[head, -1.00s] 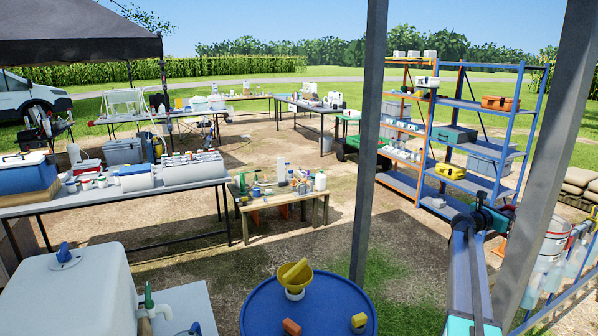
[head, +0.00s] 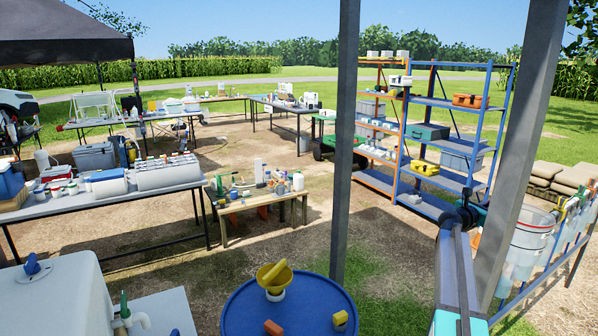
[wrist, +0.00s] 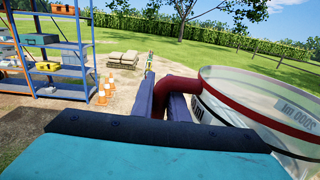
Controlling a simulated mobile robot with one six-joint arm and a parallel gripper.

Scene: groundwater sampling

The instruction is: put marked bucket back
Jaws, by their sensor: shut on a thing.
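The marked bucket (wrist: 262,105) is a clear tub with a red rim band and a dark band. Its "2000 ml" lettering shows in the wrist view, where the right edge cuts it off. A dark red handle (wrist: 178,86) reaches from it to my gripper (wrist: 161,97), whose dark blue fingers are shut on it. In the head view the bucket (head: 529,240) hangs at the right, partly hidden by a grey post. My gripper (head: 468,214) is at the end of my arm, left of that post, and its fingers are hard to make out there.
A grey post (head: 515,150) stands close to my arm, and another post (head: 344,130) rises left of it. A blue rail rack (head: 572,240) with hanging items is at the right. Behind are blue shelves (head: 460,103) and sandbags (head: 562,180). A blue drum (head: 300,315) stands in front.

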